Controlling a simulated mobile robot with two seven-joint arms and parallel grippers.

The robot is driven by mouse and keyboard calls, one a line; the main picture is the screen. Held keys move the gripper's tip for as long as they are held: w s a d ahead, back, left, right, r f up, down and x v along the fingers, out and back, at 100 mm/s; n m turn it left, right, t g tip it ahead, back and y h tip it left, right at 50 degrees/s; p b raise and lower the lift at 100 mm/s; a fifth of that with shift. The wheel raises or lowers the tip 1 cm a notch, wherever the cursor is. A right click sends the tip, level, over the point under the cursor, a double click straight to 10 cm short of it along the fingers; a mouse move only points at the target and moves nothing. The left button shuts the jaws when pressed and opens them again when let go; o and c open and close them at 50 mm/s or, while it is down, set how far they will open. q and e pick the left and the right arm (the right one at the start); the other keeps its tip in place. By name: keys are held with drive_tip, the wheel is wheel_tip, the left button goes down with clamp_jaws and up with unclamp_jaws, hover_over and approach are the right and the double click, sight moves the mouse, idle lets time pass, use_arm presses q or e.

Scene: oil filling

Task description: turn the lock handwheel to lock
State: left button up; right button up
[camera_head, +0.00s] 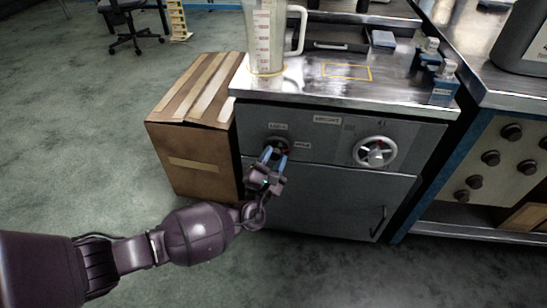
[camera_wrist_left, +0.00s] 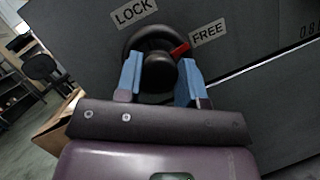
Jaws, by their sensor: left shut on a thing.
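The lock handwheel (camera_wrist_left: 152,42) is a black round knob on the grey cabinet front, with a red pointer (camera_wrist_left: 180,51) on its right side towards the FREE label (camera_wrist_left: 208,33). The LOCK label (camera_wrist_left: 134,11) is above it. In the head view the handwheel (camera_head: 277,143) is partly hidden behind my left gripper (camera_head: 273,154). The blue fingers of the left gripper (camera_wrist_left: 160,82) stand on either side of the wheel's black central knob and are shut on it. My right gripper is not in view.
A silver height handwheel (camera_head: 375,152) is to the right on the same cabinet. A cardboard box (camera_head: 190,125) is close on the left. The floor in front is clear.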

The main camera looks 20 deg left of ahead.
use_arm(q)
drive_tip(key=n+y, duration=0.1)
drive_tip(key=n, duration=0.2)
drive_tip(key=n+y, duration=0.2)
drive_tip(key=n, duration=0.1)
drive_tip(key=shift+d+f, duration=0.1)
drive_tip(key=n+y, duration=0.1)
drive_tip(key=n, duration=0.2)
drive_tip(key=n+y, duration=0.2)
drive_tip(key=n, duration=0.1)
drive_tip(key=n+y, duration=0.1)
drive_tip(key=n, duration=0.1)
drive_tip(key=n+g+y, duration=0.1)
drive_tip(key=n, duration=0.2)
drive_tip(key=shift+d+g+y, duration=0.1)
drive_tip(key=shift+g+y, duration=0.2)
drive_tip(key=shift+n+g+y, duration=0.5)
drive_tip(key=shift+n, duration=0.95)
drive_tip(key=shift+n+g+y, duration=0.5)
drive_tip(key=shift+n, duration=0.95)
drive_tip(key=o, duration=0.9)
